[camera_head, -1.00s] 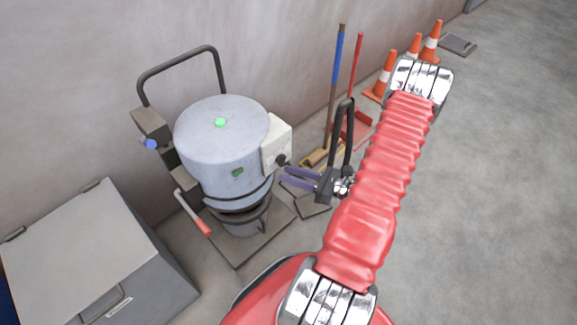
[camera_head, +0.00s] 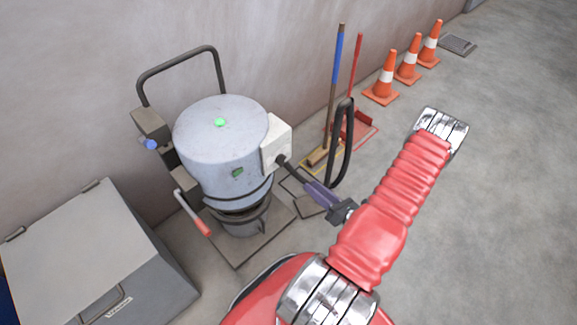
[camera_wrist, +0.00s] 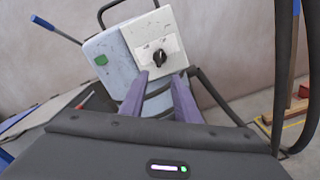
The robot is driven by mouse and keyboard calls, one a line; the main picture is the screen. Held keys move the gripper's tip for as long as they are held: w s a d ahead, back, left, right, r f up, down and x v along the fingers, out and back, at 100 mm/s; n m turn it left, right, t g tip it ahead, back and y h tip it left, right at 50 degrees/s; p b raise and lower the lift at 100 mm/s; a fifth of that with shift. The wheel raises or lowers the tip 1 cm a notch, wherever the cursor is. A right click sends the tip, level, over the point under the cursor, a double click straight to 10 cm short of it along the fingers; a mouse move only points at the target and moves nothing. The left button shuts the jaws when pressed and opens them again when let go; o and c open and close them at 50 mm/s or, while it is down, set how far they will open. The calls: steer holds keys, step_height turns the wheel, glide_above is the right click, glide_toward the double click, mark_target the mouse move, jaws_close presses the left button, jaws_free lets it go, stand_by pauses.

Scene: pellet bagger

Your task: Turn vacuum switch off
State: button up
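The vacuum is a grey drum (camera_head: 222,150) with a green lamp (camera_head: 220,122) on top. A white switch box (camera_head: 276,143) is fixed to its right side. The black rotary knob (camera_wrist: 160,58) sits on the box's pale face in the wrist view; its exact setting is hard to read. My gripper (camera_wrist: 160,77) points at the box with its two purple fingers apart and nothing between them. The fingertips appear just below the knob in that view, and I see no contact. In the head view my gripper (camera_head: 319,193) is right of and below the box.
A grey bin (camera_head: 85,250) stands at the left. A dark hose (camera_head: 341,145) loops close to my gripper, with a broom (camera_head: 335,75) behind it. Orange cones (camera_head: 383,78) stand along the wall. The floor at the right is clear.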

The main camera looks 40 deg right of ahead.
mark_target(281, 160)
steer(key=w, duration=1.3)
steer(key=shift+w+a, duration=0.15)
steer(key=shift+w, duration=0.15)
steer(key=shift+c, duration=0.5)
jaws_close()
